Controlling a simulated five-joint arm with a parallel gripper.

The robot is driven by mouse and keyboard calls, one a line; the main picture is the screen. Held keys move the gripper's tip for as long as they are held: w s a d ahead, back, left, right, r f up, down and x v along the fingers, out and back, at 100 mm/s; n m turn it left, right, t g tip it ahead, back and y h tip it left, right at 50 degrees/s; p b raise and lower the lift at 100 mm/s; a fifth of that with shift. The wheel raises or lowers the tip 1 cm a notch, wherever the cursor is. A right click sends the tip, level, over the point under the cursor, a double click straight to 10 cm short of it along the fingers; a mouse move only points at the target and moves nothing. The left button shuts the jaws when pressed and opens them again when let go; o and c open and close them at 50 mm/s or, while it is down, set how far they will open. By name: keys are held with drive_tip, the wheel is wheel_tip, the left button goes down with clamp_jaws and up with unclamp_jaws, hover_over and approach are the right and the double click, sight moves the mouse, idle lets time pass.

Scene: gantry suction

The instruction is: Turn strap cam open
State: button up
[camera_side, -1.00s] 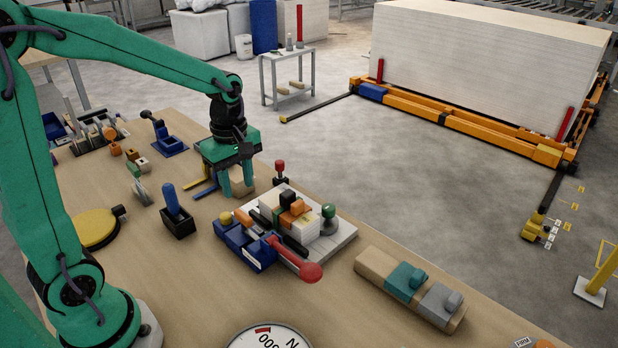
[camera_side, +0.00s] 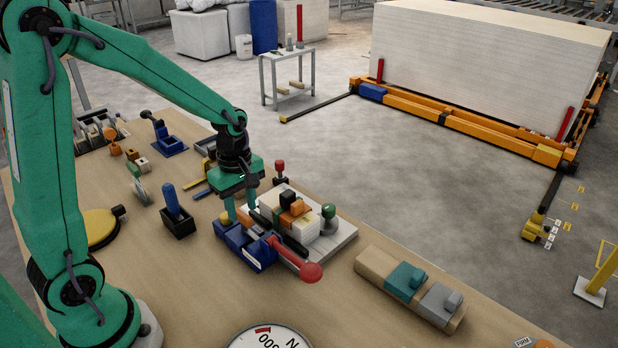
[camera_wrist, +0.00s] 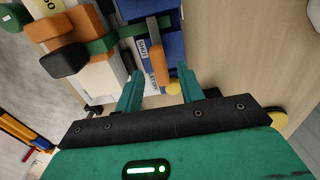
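The strap cam looks like an orange lever (camera_wrist: 157,42) on a blue base (camera_wrist: 130,10), with a green strap (camera_wrist: 112,40) running from it towards the stacked blocks. In the side view this orange lever (camera_side: 246,216) is partly hidden by my fingers. My gripper (camera_wrist: 160,71) is open, one finger on each side of the lever's near end in the wrist view. No contact with the lever is clear. In the side view my gripper (camera_side: 241,214) points down over the left end of the fixture.
A red-knobbed handle (camera_side: 311,272) sticks out at the front of the fixture. A yellow knob (camera_side: 225,218) is close to my fingers. A green knob (camera_side: 328,211) and a red-topped lever (camera_side: 280,167) stand nearby.

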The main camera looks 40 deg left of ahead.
drive_tip(key=shift+f, duration=0.75)
drive_tip(key=shift+c, duration=0.2)
clamp_jaws()
